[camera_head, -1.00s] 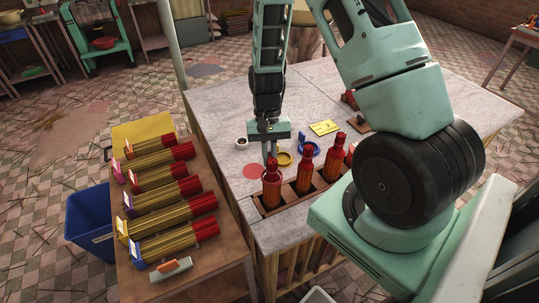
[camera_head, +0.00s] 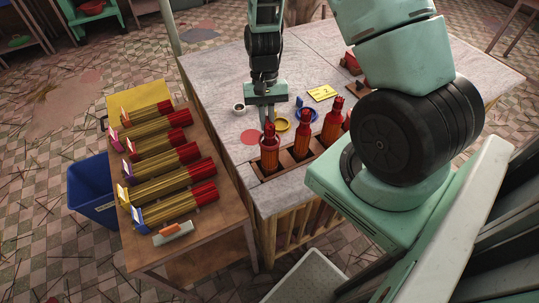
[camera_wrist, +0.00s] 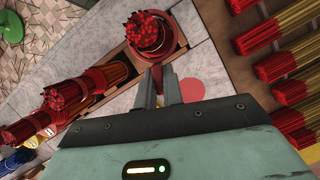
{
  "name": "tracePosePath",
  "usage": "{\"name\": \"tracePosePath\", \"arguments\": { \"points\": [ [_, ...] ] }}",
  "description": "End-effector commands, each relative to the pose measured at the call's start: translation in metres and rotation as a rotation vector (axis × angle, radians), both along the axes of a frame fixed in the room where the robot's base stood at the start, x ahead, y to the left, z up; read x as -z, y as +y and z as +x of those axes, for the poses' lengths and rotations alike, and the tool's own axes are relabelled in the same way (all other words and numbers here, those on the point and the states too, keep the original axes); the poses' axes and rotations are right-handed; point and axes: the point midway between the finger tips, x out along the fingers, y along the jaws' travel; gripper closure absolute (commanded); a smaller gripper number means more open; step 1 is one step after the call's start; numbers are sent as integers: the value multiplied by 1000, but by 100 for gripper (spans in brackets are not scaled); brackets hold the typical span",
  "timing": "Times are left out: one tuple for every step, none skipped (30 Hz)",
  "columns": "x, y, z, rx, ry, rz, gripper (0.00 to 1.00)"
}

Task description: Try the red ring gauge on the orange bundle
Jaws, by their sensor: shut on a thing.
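My gripper (camera_head: 268,119) points down at the left end of the rack, over the leftmost upright bundle (camera_head: 269,156), which looks orange-red. In the wrist view my gripper (camera_wrist: 166,84) is shut on a thin red piece, the red ring gauge. Its dark red ring (camera_wrist: 178,52) shows about the top of that bundle (camera_wrist: 148,32). I cannot tell whether the ring is around the bundle or only above it. In the head view the ring is hard to make out. A yellow ring (camera_head: 282,132) and a blue ring (camera_head: 316,118) lie on the table.
Two more bundles (camera_head: 302,150) and (camera_head: 333,128) stand in the wooden rack (camera_head: 286,160). A red disc (camera_head: 250,137), a white cup (camera_head: 239,108) and a yellow card (camera_head: 321,94) are on the marble table. Several tagged bundles (camera_head: 150,165) lie on the side table, beside a blue bin (camera_head: 92,190).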

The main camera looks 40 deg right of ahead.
Motion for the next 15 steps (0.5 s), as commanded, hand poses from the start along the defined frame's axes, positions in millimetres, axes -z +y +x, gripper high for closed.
{"name": "tracePosePath", "arguments": {
  "points": [
    [-6,0,0,0,0,0,100],
    [-8,0,0,0,0,0,100],
    [-10,0,0,0,0,0,100],
    [-12,0,0,0,0,0,100],
    [-14,0,0,0,0,0,100],
    [-16,0,0,0,0,0,100],
    [-18,0,0,0,0,0,100],
    [-19,0,0,0,-1,-1,100],
    [-21,0,0,0,0,0,100],
    [-23,0,0,0,0,0,100],
    [-25,0,0,0,0,0,100],
    [-27,0,0,0,0,0,100],
    [-29,0,0,0,0,0,100],
    [-31,0,0,0,0,0,100],
    [-33,0,0,0,0,0,100]
  ]
}}
